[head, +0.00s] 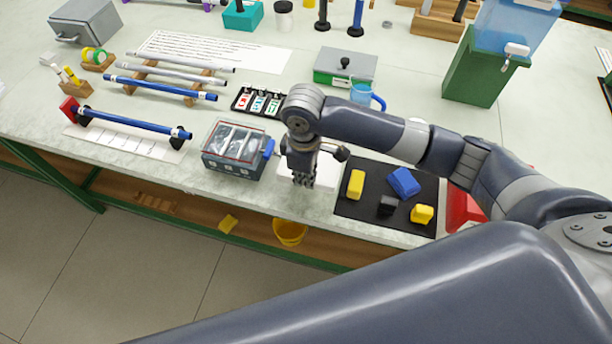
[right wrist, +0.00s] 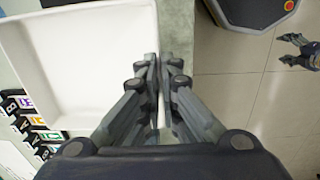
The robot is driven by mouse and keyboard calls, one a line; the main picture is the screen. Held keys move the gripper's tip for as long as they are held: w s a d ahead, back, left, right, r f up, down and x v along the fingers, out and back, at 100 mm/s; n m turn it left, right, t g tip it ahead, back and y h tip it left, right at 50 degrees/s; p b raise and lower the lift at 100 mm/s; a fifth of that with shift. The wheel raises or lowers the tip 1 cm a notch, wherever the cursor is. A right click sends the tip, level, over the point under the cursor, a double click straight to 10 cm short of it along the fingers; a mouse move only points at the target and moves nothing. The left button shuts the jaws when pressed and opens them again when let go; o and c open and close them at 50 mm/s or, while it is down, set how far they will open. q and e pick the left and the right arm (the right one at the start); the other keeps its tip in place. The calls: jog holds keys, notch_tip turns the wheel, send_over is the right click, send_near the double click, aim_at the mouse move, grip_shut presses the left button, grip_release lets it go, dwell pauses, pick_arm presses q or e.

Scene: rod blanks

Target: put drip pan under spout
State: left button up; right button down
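The drip pan is a white shallow tray (head: 325,174) at the table's front edge, between a clear-lidded box and a black mat. My right gripper (head: 303,183) is over it and hides part of it. In the right wrist view the pan (right wrist: 85,55) fills the upper left, and my right gripper's fingers (right wrist: 158,60) are close together on its rim. The white spout (head: 516,50) is on the blue tank with the green stand, at the upper right. My left gripper (right wrist: 281,48) shows at the wrist view's right edge, fingers apart, empty over the floor.
The black mat (head: 345,208) holds yellow, blue and black blocks. A blue mug (head: 362,95) and a grey-and-green box (head: 340,72) stand behind. The clear-lidded box (head: 232,165) is left of the pan. Bare table shows in front of the green stand (head: 475,75).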

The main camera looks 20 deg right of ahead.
jog(key=f, duration=0.4)
jog(key=shift+s, duration=0.4)
notch_tip(320, 180, down, 2)
jog(key=shift+w+f+p, duration=0.15)
jog(key=shift+f+p, duration=0.1)
jog(key=shift+p, duration=0.15)
jog(key=shift+f, duration=0.15)
jog(key=c, duration=2.3)
grip_release()
jog(key=shift+f, duration=0.15)
jog(key=o, duration=0.5)
pick_arm(q)
jog(key=s+b, duration=0.1)
jog(key=s, duration=0.1)
jog(key=shift+s+a+f, duration=0.1)
jog(key=shift+s+a, duration=0.05)
jog(key=shift+s, duration=0.2)
pick_arm(e)
notch_tip(320, 180, up, 12)
jog(key=shift+r, duration=0.2)
jog(key=shift+s+a+f, duration=0.1)
jog(key=shift+s+a, duration=0.1)
